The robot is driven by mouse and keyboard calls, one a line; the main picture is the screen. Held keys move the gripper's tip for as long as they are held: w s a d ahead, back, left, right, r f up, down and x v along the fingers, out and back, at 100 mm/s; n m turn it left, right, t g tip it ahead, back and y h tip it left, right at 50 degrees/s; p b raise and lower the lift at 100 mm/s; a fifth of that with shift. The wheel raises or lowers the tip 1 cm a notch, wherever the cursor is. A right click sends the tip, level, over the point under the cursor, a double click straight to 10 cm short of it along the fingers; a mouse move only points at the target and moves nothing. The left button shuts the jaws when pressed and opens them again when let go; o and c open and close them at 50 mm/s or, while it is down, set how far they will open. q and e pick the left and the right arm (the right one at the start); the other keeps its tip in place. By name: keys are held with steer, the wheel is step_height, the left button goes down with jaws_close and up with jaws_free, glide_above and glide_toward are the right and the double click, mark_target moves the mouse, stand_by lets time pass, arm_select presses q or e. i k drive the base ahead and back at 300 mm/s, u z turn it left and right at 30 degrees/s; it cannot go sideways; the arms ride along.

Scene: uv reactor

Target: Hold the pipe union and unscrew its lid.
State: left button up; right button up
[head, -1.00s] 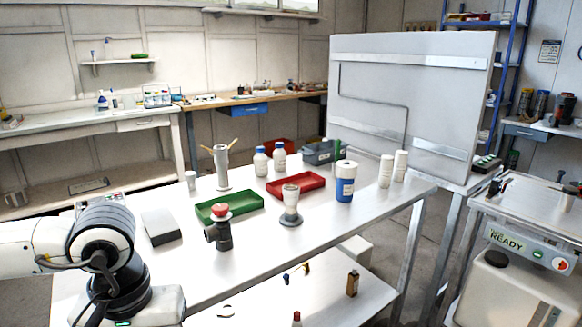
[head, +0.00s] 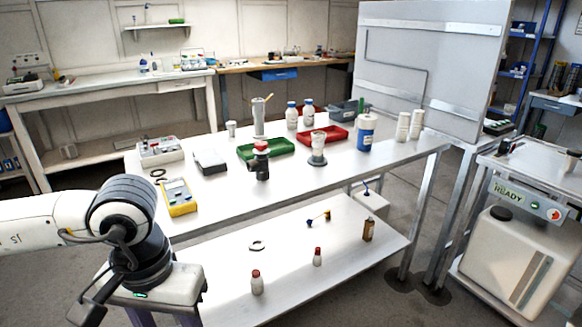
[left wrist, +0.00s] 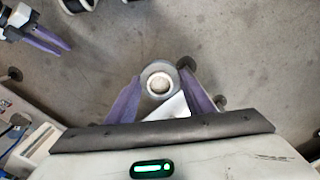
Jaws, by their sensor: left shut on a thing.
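My left gripper (left wrist: 158,90) has its purple fingers shut on either side of a round grey piece with a pale round middle, seen end-on; this looks like the pipe union (left wrist: 148,72). It is held above the floor, clear of the table. In the head view only the wrist and the base of the purple fingers show at the lower left; the fingertips and the held piece are out of frame. No separate lid can be made out. My right gripper (left wrist: 62,46) shows at the upper left of the left wrist view, with purple fingers and nothing visible between them.
The steel table (head: 215,205) holds a yellow meter (head: 179,197), a dark fitting with a red top (head: 262,165), green (head: 285,146) and red (head: 340,133) trays and bottles. Its lower shelf (head: 300,285) has small bottles. A white tank (head: 515,265) stands right.

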mark_target(318, 136)
steer(key=u, duration=0.15)
steer(key=k, duration=0.45)
steer(key=z, duration=1.2)
steer(key=i, duration=1.05)
steer(key=u, duration=0.7)
steer(key=i, duration=0.8)
steer(key=u, duration=0.75)
